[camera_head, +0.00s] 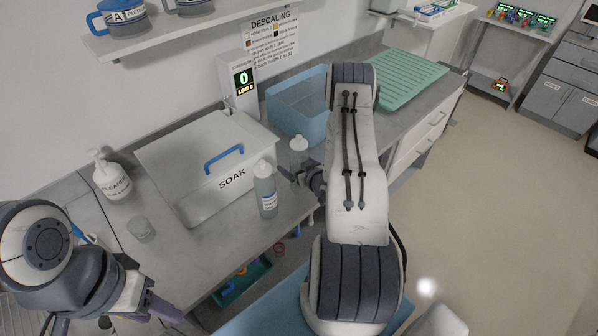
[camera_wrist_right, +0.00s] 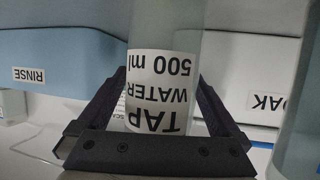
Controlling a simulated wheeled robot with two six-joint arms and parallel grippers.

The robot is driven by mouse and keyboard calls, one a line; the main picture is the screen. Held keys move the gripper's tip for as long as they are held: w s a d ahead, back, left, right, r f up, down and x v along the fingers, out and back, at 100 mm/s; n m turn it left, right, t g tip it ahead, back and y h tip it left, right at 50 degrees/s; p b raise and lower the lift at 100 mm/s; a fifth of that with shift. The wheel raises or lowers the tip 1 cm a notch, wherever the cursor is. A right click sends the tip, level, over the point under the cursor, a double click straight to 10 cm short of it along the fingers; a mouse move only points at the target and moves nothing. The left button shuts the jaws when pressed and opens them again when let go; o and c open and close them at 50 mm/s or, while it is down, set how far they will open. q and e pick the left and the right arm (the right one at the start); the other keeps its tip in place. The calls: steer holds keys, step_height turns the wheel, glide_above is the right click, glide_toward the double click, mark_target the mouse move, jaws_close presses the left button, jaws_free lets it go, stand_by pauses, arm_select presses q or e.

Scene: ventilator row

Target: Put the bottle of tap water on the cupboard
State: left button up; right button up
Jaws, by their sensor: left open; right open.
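The bottle of tap water (camera_head: 298,155) stands upright on the grey counter beside the white SOAK box. In the right wrist view its label (camera_wrist_right: 163,90) reads TAP WATER 500 ml, upside down, between the open fingers. My right gripper (camera_head: 304,174) is around the bottle; I cannot tell whether the fingers touch it. The arm hides part of it in the head view. My left gripper (camera_head: 152,306) is open and empty at the lower left. A grey cupboard (camera_head: 559,98) stands at the far right; I cannot tell whether it is the task's one.
A second bottle (camera_head: 265,190) stands close on the left; it also edges into the wrist view (camera_wrist_right: 300,120). The SOAK box (camera_head: 185,150), blue tub (camera_head: 295,108), green ribbed mat (camera_head: 400,78), cleaner bottle (camera_head: 110,176) and clear cup (camera_head: 141,228) occupy the counter. Floor at right is clear.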

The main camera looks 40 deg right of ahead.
steer(key=c, duration=1.3)
steer(key=shift+c, duration=0.7)
steer(key=shift+r, duration=0.15)
